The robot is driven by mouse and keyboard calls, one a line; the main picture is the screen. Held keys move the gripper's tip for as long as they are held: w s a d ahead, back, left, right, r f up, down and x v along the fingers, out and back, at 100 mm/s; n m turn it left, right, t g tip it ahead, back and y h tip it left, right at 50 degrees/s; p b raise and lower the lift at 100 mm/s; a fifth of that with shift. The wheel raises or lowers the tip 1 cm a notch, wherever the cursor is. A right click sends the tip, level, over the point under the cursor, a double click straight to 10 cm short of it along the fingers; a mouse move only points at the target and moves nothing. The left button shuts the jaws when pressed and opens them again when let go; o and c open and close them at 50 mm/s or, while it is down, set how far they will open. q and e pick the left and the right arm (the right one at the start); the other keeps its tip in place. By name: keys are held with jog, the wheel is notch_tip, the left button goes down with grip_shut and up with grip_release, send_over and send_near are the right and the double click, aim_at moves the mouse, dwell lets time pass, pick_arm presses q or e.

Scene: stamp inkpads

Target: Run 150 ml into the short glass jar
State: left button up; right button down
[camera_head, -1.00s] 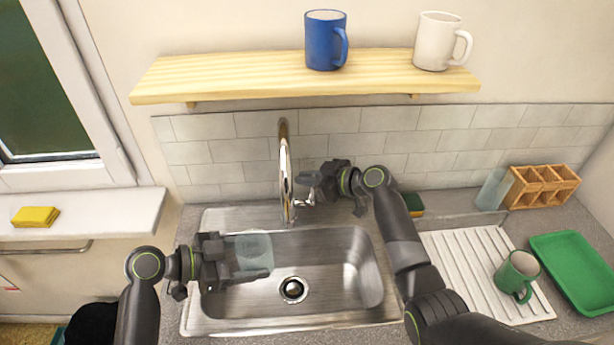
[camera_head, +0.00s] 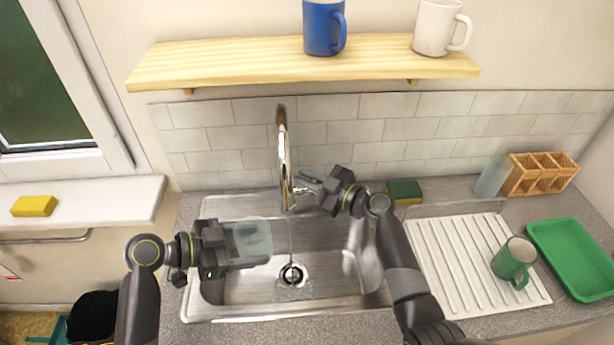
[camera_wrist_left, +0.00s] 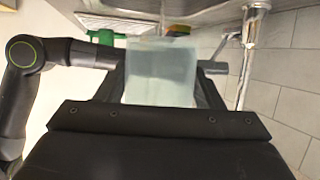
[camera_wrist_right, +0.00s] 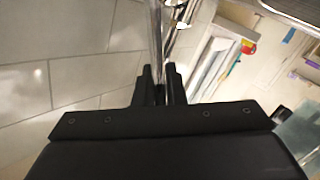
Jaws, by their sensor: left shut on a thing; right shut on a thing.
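The short glass jar (camera_head: 254,241) is clear and pale, held over the left part of the sink (camera_head: 335,297). My left gripper (camera_head: 236,243) is shut on it; the jar also shows in the left wrist view (camera_wrist_left: 160,75). The chrome tap (camera_head: 283,150) stands behind the sink. My right gripper (camera_head: 314,187) is shut at the tap's lever (camera_head: 302,191), whose end is largely hidden by the fingers. A faint thin stream seems to fall from the spout just right of the jar, with ripples around the drain (camera_head: 292,274). I cannot make out water inside the jar.
A white ribbed drainboard (camera_head: 445,262) with a green mug (camera_head: 514,261) lies right of the sink. A green tray (camera_head: 572,260), wooden caddy (camera_head: 541,174), clear glass (camera_head: 491,178) and green sponge (camera_head: 404,190) are nearby. A shelf (camera_head: 220,62) with two mugs hangs above.

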dwell(0.3)
jog(key=c, duration=1.8)
grip_release()
jog(key=v, duration=1.2)
